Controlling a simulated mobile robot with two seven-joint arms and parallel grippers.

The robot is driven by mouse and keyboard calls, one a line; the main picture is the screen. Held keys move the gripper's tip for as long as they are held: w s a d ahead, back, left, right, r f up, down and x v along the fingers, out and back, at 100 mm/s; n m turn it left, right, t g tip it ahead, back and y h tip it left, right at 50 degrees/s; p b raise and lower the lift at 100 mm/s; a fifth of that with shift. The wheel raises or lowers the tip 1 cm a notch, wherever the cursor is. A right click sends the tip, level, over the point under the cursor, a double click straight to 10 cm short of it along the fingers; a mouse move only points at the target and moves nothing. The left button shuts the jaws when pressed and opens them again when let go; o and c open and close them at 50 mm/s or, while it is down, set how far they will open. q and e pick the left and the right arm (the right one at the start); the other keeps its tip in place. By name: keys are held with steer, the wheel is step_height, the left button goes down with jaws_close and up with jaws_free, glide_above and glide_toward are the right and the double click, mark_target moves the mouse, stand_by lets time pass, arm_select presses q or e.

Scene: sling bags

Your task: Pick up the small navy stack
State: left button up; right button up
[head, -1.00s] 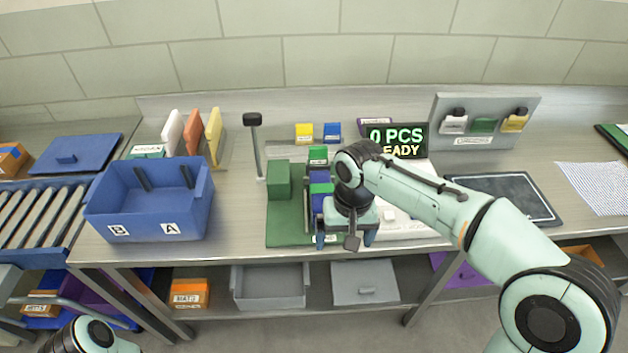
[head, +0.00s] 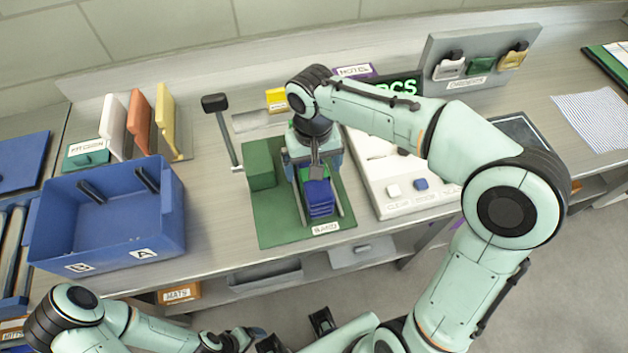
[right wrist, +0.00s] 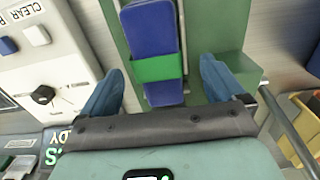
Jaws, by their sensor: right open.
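Navy pieces sit in a lane on the green base (head: 270,222) in the head view. The front navy stack (head: 318,200) shows clearly there; my right gripper (head: 316,168) is over the lane just behind it and hides what lies further back. In the right wrist view a long navy part (right wrist: 152,30), a green band (right wrist: 158,68) and a shorter navy part (right wrist: 165,94) lie in line. The open right fingers (right wrist: 162,85) stand on both sides of the shorter part and the band, with gaps. My left arm is low at the bottom of the head view; its jaws are unclear.
A blue bin (head: 110,225) labelled B and A stands left. A green block (head: 261,165) and a black-topped post (head: 222,130) are beside the lane. A white console (head: 400,185) with buttons stands right. Upright coloured panels (head: 140,120) stand behind the bin.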

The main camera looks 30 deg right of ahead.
steer(key=shift+w+f, duration=0.1)
steer(key=shift+f, duration=0.85)
steer(key=shift+w+d+f, duration=0.1)
steer(key=shift+d+f, duration=0.1)
steer(key=shift+f, duration=1.15)
steer(key=shift+d+f, duration=0.15)
steer(key=shift+f, duration=1.15)
steer(key=c, duration=1.2)
steer(key=shift+c, duration=0.6)
steer(key=shift+r, duration=0.2)
